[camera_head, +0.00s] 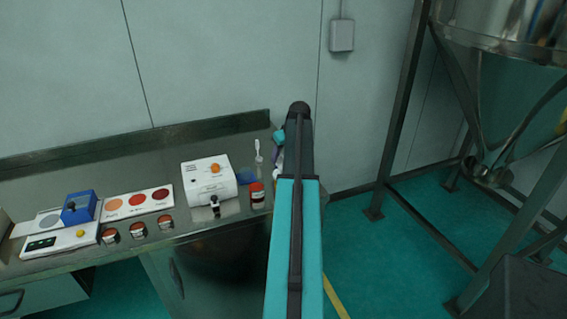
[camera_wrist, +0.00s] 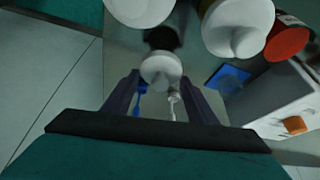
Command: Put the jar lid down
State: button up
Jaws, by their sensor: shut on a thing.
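In the wrist view my gripper (camera_wrist: 160,84) is shut on a white round piece, which I take to be the jar lid (camera_wrist: 160,70). The lid sits between the two dark fingertips, over the worktop. Just beyond it is a dark round patch (camera_wrist: 163,38); I cannot tell if it is an open jar mouth or a shadow. I cannot tell whether the lid touches anything below. In the head view my arm hides the gripper and the lid.
White-topped containers (camera_wrist: 237,25) and a red-lidded jar (camera_wrist: 288,38) stand close beyond the gripper. A blue mat (camera_wrist: 228,78) and a white device (camera_head: 208,180) lie nearby. Several small jars (camera_head: 165,225) line the worktop's front edge. A steel hopper frame (camera_head: 400,110) stands at right.

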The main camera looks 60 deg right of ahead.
jog(key=shift+f+p, duration=0.5)
jog(key=shift+f, duration=1.35)
jog(key=shift+f, duration=0.15)
jog(key=o, duration=1)
jog(key=shift+r, duration=0.2)
jog(key=shift+b+v, duration=1.3)
jog(key=shift+v, duration=4.65)
